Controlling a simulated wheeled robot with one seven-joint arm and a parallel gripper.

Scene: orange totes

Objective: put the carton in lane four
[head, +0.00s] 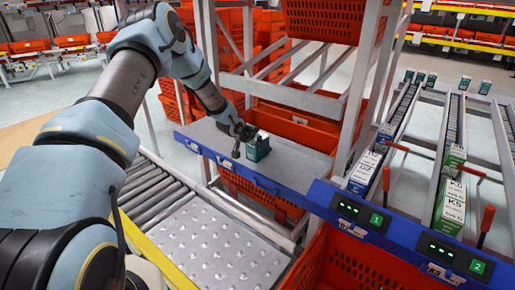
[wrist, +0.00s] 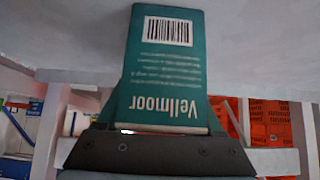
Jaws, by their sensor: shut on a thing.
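The carton (head: 260,147) is small and teal with a pale top, at the grey shelf in the middle of the head view. My gripper (head: 244,137) is shut on it from the left. The carton also fills the middle of the wrist view (wrist: 166,65), with a barcode and the name "Vellmoor" upside down. The dark gripper edge (wrist: 160,150) lies across its lower end there. I cannot tell whether the carton touches the shelf. Lane displays 1 (head: 361,215) and 2 (head: 452,254) show at right; no display marked four is in view.
The grey shelf (head: 305,165) has a blue front rail and bare room right of the carton. White posts (head: 360,85) stand beside it. Orange totes (head: 350,262) sit below and behind. Green-white cartons (head: 452,205) and red levers (head: 487,222) occupy the right lanes. A roller conveyor (head: 155,195) lies front left.

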